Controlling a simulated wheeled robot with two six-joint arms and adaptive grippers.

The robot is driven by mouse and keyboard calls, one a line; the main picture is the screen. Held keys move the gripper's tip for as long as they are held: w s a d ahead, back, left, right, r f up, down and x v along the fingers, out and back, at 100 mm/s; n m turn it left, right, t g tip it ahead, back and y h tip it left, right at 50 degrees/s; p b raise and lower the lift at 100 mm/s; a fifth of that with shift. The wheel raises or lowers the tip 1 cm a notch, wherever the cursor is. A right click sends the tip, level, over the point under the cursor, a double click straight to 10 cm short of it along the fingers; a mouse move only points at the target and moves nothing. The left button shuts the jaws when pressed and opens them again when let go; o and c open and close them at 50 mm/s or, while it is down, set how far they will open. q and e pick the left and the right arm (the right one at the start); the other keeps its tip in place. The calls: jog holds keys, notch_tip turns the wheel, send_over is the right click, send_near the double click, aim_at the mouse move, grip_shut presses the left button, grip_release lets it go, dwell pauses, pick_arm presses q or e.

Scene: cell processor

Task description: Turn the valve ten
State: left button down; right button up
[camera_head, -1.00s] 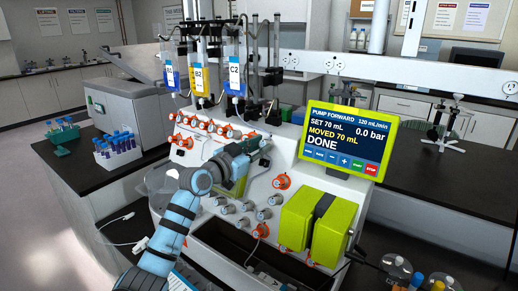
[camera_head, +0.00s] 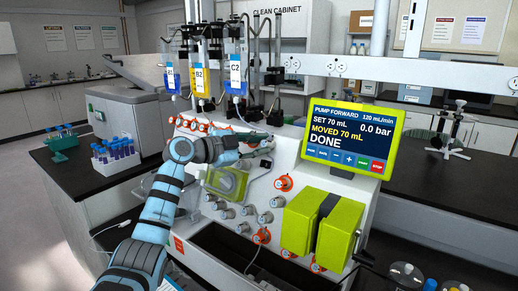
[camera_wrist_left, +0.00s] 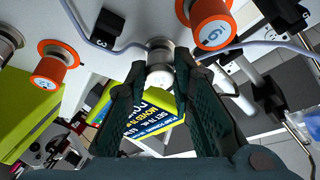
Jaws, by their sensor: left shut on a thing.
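My left gripper (camera_head: 264,146) is at the upper part of the white machine's front panel (camera_head: 290,160), left of the green-framed display. In the left wrist view its two dark fingers (camera_wrist_left: 156,80) are shut around a silver-white knob (camera_wrist_left: 160,58). No number is readable on this knob, so I cannot tell which valve it is. An orange-rimmed knob with a digit like 6 or 9 (camera_wrist_left: 210,30) is beside it, and another orange knob (camera_wrist_left: 54,66) is at the left. In the head view the gripper hides the held knob. My right gripper is not in view.
The display (camera_head: 350,138) reads "MOVED 70 mL" and "DONE". Grey knobs (camera_head: 265,217) and orange knobs (camera_head: 284,183) crowd the panel. Hanging bags (camera_head: 235,75) are above, and green pump covers (camera_head: 338,228) are at the lower right. Thin tubing (camera_wrist_left: 110,46) passes near the fingers.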

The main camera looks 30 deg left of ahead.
pick_arm(q)
jog(key=m+g+p, duration=0.1)
jog(key=m, duration=0.1)
jog(key=m+g+p, duration=0.1)
jog(key=m, duration=0.2)
jog(key=shift+w+r+p, duration=0.1)
jog(key=shift+r+p, duration=0.25)
jog(key=shift+r, duration=0.05)
jog(key=m+g+p, duration=0.1)
jog(key=m+p, duration=0.1)
jog(key=m, duration=0.1)
jog(key=shift+a+m+g+p, duration=0.1)
jog(key=shift+m+g+p, duration=0.2)
jog(key=shift+m+p, duration=0.45)
jog(key=c, duration=1.4)
grip_release()
